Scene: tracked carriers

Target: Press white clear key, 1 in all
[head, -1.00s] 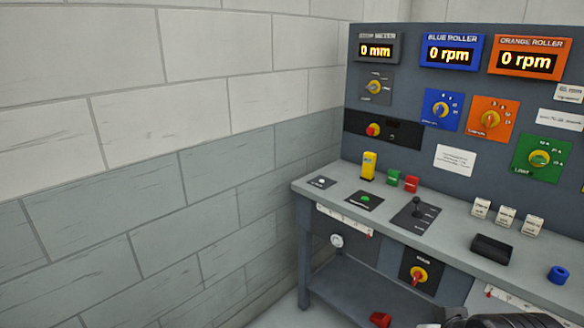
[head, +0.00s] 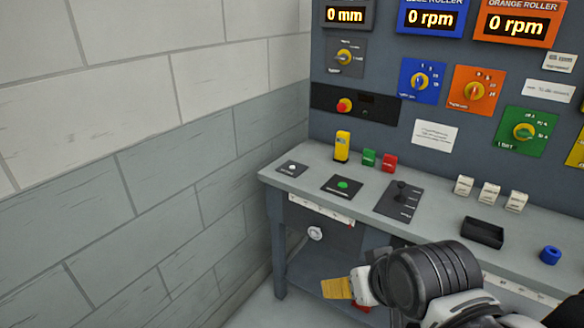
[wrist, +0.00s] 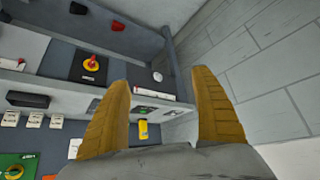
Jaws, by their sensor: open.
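A small white button (head: 292,168) sits on a dark plate at the left end of the bench top, beside the wall; its label is too small to read. A green button (head: 342,185) on a similar plate is to its right. My gripper (head: 338,288) is in front of the bench, low in the head view, with only yellow finger showing there. In the wrist view my gripper (wrist: 164,78) has two yellow fingers spread wide with nothing between them. It is apart from the white button.
A yellow upright block (head: 342,146), green and red blocks, and a black lever (head: 401,190) stand on the bench top (head: 365,222). A block wall (head: 180,170) closes off the left.

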